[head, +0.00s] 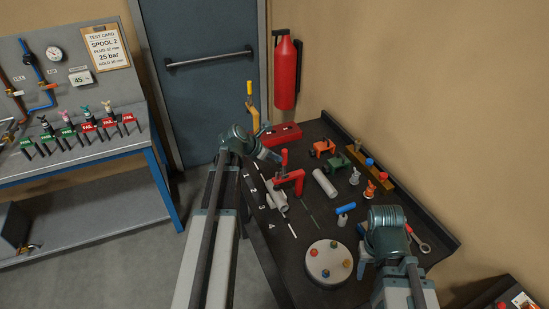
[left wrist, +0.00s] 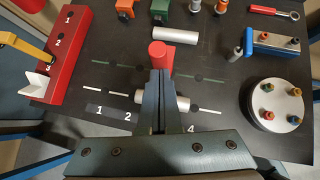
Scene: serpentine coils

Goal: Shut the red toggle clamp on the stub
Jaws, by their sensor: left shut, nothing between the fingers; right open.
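The red toggle clamp (head: 290,182) stands on the dark bench with its red handle (head: 284,157) pointing up. In the left wrist view the red handle (left wrist: 160,55) shows just past my fingertips, and the fingers hide most of the clamp. The pale grey stub (head: 278,201) lies at the clamp; its ends show on both sides of my fingers in the left wrist view (left wrist: 146,99). My left gripper (head: 277,157) is shut and empty beside the handle; whether it touches is unclear. My right gripper (head: 361,240) is open and empty over the bench's right part.
A loose grey cylinder (head: 325,183) lies right of the clamp. Orange (head: 322,148) and green (head: 337,160) clamps stand behind. A red block (head: 283,135) with a yellow clamp (head: 252,103) is at the far left. A round plate (head: 315,271) with coloured knobs is in front.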

